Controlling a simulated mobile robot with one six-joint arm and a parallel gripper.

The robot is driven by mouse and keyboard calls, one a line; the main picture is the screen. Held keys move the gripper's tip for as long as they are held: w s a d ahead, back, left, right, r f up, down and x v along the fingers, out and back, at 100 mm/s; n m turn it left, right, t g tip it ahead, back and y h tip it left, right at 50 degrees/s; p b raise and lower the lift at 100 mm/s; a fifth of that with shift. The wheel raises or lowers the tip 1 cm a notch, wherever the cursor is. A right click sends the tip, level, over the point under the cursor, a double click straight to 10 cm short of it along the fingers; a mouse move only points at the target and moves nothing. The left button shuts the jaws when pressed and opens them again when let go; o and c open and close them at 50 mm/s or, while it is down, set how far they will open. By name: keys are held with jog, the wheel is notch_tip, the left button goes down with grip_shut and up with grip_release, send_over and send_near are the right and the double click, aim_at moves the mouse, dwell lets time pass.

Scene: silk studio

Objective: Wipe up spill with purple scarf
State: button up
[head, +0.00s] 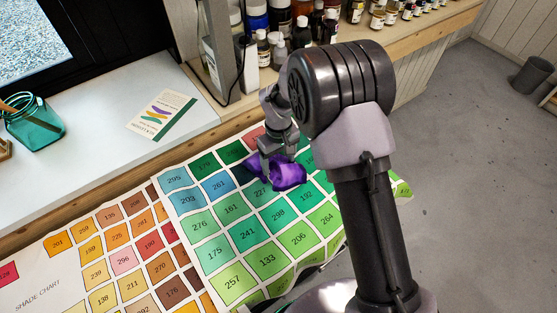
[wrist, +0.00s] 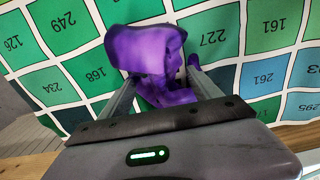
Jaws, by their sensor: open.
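The purple scarf (head: 285,174) lies crumpled on a printed shade chart (head: 222,262) in the head view. In the wrist view the purple scarf (wrist: 147,48) is bunched up between and just beyond the two fingers. My gripper (head: 266,163) points down at the scarf's left part, and my gripper (wrist: 162,76) is open around part of the bundle. I cannot tell whether the fingers touch it. I cannot make out a spill; the scarf, my gripper and my arm hide part of the chart.
Several bottles (head: 262,48) stand on the wooden counter behind the chart. A grey metal stand (head: 215,55) rises near my gripper. A teal glass jar (head: 35,121) and a leaflet (head: 162,115) are on the white top at left. Bare floor (head: 480,180) lies at right.

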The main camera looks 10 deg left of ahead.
jog(key=shift+f, duration=0.1)
jog(key=shift+f+b, duration=0.8)
jog(key=shift+f, duration=0.2)
grip_shut()
jog(key=shift+r+p, duration=0.3)
jog(key=shift+p, duration=0.95)
